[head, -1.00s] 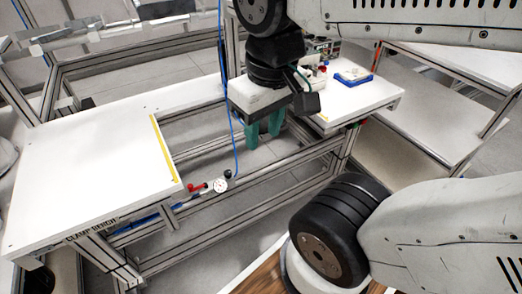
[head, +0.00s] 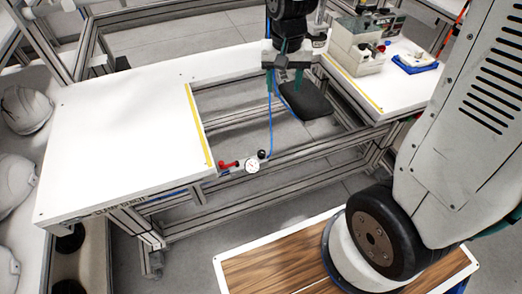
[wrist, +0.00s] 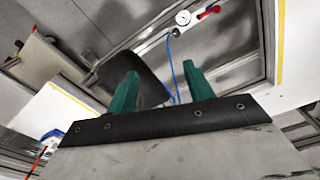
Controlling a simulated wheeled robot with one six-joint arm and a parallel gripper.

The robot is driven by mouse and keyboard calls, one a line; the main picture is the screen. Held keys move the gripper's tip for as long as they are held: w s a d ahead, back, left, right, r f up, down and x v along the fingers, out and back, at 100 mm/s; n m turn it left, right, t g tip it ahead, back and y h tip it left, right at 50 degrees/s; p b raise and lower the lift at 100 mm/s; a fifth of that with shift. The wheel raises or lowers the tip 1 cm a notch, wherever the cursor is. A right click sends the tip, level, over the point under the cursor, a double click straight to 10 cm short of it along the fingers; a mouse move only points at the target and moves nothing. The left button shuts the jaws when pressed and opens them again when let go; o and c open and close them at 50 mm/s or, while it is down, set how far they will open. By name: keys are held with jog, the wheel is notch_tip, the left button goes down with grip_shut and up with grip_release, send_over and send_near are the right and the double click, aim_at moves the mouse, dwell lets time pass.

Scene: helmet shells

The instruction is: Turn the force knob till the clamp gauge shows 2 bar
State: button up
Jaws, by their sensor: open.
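The round white clamp gauge (head: 252,166) sits on the front rail of the clamp bench, below the gap in its top. A small black knob (head: 262,154) is just right of it, and a red lever (head: 229,164) is at its left. In the wrist view the gauge (wrist: 183,18) is at the top, with the red lever (wrist: 209,12) beside it. The dial reading is too small to tell. My gripper (head: 289,84) is open and empty, with green fingers, above and behind the gauge, apart from it. The fingers also show in the wrist view (wrist: 162,88).
The white clamp bench top (head: 120,140) has a yellow-edged gap. A blue hose (head: 271,125) runs down through the gap to the gauge. A beige box (head: 355,50) and a blue-white tray (head: 415,63) stand at right. White helmet shells (head: 25,110) lie at left.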

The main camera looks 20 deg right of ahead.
jog(key=m, duration=0.2)
send_over(261, 152)
jog(key=s, duration=0.1)
notch_tip(261, 152, down, 17)
jog(key=shift+m+g, duration=0.4)
jog(key=shift+m, duration=0.5)
jog(key=f, duration=1.4)
jog(key=w+f, duration=0.1)
jog(key=f, duration=0.6)
jog(key=shift+f, duration=0.1)
jog(key=c, duration=1)
